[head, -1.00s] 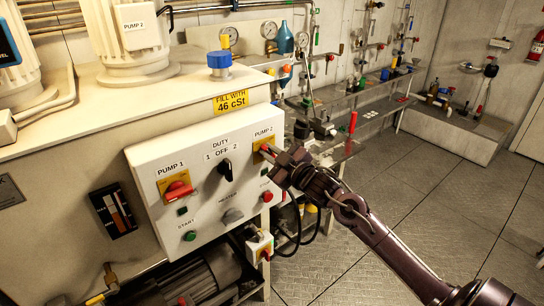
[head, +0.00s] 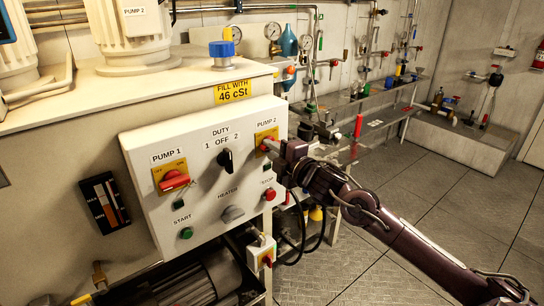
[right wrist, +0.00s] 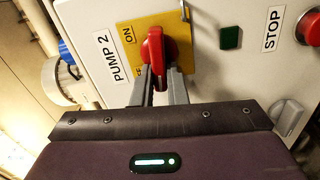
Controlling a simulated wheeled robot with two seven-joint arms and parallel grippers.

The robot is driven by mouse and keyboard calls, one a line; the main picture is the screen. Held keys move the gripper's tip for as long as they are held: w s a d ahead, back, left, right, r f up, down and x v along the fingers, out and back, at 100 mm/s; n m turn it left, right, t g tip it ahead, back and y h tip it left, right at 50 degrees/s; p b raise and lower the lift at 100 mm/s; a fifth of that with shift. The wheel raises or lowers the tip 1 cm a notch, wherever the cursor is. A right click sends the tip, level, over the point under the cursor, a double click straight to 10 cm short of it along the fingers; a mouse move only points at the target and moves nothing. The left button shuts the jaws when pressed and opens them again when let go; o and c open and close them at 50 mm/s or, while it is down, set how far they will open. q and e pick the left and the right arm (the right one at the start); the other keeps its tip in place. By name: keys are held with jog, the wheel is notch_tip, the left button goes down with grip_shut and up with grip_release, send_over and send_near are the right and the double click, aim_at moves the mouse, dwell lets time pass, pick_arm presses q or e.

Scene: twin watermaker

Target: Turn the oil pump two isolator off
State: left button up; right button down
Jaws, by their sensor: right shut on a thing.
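The oil pump two isolator is a red rotary handle (right wrist: 156,44) on a yellow plate (right wrist: 127,38) beside the PUMP 2 label. In the head view its yellow plate (head: 266,135) is at the panel's upper right, with the handle mostly hidden by my gripper. My right gripper (right wrist: 158,78) is shut on the handle, one grey finger on each side. In the right wrist view the handle lies in line with the fingers. ON shows on the plate; the other marking is partly covered. The right gripper (head: 268,147) also shows in the head view. My left gripper is not in view.
The white control panel (head: 205,190) also carries the PUMP 1 isolator (head: 173,180), a black duty selector (head: 225,159), a heater knob (head: 232,214), a green start button (head: 186,233) and a red stop button (head: 269,195). Pipework and benches stand behind; the floor at right is clear.

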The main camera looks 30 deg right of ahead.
jog(key=shift+f+n+b, duration=0.15)
jog(key=shift+n+b, duration=0.3)
jog(key=shift+n, duration=0.25)
jog(key=c, duration=1.4)
grip_release()
jog(key=shift+c, duration=0.2)
jog(key=shift+s, duration=0.1)
jog(key=s+b, duration=0.1)
jog(key=s, duration=0.6)
jog(key=shift+s+d+b, duration=0.25)
jog(key=shift+s+b, duration=0.05)
